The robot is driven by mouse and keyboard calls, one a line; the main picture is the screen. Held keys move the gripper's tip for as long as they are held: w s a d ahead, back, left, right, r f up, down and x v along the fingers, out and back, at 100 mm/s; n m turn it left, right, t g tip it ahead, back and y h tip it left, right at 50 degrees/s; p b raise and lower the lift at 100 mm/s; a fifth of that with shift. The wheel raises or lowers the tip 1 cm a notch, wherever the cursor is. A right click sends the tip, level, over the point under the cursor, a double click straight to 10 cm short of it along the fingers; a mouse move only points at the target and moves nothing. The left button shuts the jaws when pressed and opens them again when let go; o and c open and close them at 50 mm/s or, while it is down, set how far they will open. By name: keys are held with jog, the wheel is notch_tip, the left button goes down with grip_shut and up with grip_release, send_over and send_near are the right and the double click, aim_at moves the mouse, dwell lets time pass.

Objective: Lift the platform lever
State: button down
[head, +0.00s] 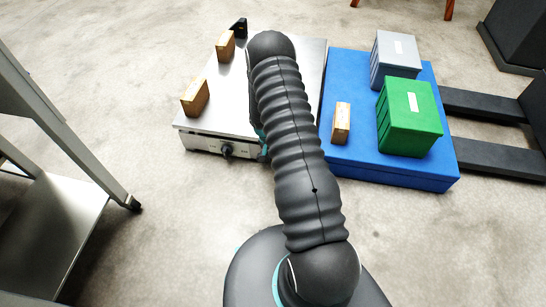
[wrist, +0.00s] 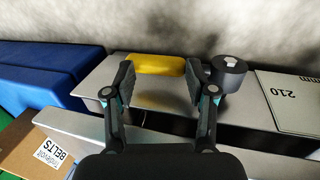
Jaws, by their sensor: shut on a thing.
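A yellow bar (wrist: 156,65), which looks like the lever, lies at the edge of the silver platform in the wrist view. My gripper (wrist: 158,82) has its two fingers at either end of the bar and is shut on it. A dark round knob (wrist: 228,73) sits just right of the right finger. In the head view the silver platform (head: 215,112) stands on the floor at upper centre. My arm hides the gripper and the lever there.
A blue pallet (head: 415,178) stands right of the platform. It carries a grey box (head: 396,58), a green box (head: 409,118) and a small tan box (head: 341,123). Tan blocks (head: 195,97) lie on the platform. A metal table (head: 65,215) stands at left; floor between is clear.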

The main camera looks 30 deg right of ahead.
jog(key=shift+s+d, duration=0.4)
jog(key=shift+s, duration=0.15)
jog(key=c, duration=0.7)
grip_release()
jog(key=o, duration=0.4)
jog(key=shift+s+d+r, duration=0.1)
jog(key=shift+d, duration=0.15)
jog(key=o, duration=0.3)
jog(key=shift+w+a, duration=0.3)
jog(key=shift+a, duration=0.1)
jog(key=shift+w+r, duration=0.1)
jog(key=shift+r, duration=0.1)
jog(key=v, duration=1.1)
jog(key=shift+r, duration=0.25)
jog(key=shift+w, duration=0.1)
